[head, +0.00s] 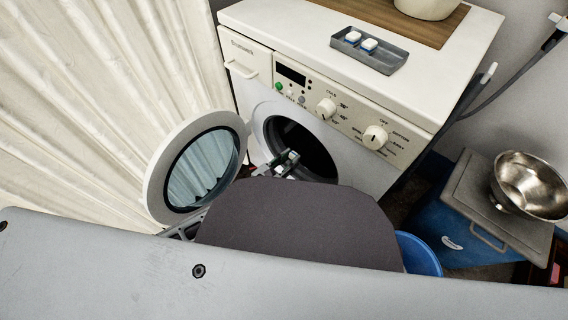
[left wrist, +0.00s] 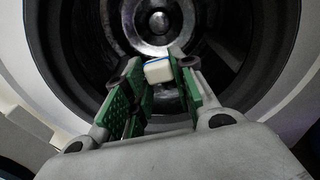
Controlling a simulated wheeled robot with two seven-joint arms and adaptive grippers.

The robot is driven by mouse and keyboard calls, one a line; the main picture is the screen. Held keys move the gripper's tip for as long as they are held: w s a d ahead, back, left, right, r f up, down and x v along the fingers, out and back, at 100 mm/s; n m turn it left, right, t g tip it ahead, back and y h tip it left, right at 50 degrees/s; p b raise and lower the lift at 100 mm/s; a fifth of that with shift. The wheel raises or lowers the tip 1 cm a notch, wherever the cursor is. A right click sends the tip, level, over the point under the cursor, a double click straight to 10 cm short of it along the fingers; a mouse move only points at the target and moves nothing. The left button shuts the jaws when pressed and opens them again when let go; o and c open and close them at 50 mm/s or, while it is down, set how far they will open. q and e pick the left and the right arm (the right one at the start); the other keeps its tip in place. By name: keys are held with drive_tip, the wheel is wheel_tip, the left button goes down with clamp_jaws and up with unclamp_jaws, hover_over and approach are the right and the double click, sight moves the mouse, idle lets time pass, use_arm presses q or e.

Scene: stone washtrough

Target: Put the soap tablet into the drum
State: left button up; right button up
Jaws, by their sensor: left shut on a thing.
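The washing machine's round door (head: 197,167) stands open to the left, and the dark drum (head: 312,150) opening shows. My left gripper (head: 284,163) is at the drum mouth. In the left wrist view the gripper (left wrist: 158,90) is shut on a white and blue soap tablet (left wrist: 158,70), held between the green finger pads at their tips. The drum's dark inside (left wrist: 245,60) and shiny back lie beyond the tablet. My right gripper is in neither view.
A grey tray (head: 384,60) with two white and blue tablets sits on the machine top, near a wooden board (head: 440,28). A metal bowl (head: 530,185) rests on a blue-and-grey box (head: 468,215) at right. A blue bucket (head: 420,256) is partly hidden. A cream curtain (head: 90,90) hangs at left.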

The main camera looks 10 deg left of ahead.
sight(296, 153)
use_arm(q)
drive_tip(key=shift+r+x, duration=0.2)
drive_tip(key=shift+x, duration=2)
drive_tip(key=f+b+x, duration=0.2)
drive_tip(key=b+x, duration=0.2)
drive_tip(key=x, duration=1.6)
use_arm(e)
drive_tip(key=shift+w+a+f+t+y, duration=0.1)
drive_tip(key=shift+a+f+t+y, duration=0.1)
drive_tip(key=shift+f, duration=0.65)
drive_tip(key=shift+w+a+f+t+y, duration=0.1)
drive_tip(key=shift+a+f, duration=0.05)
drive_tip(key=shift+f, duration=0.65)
use_arm(q)
drive_tip(key=o, duration=0.9)
drive_tip(key=shift+s, duration=0.1)
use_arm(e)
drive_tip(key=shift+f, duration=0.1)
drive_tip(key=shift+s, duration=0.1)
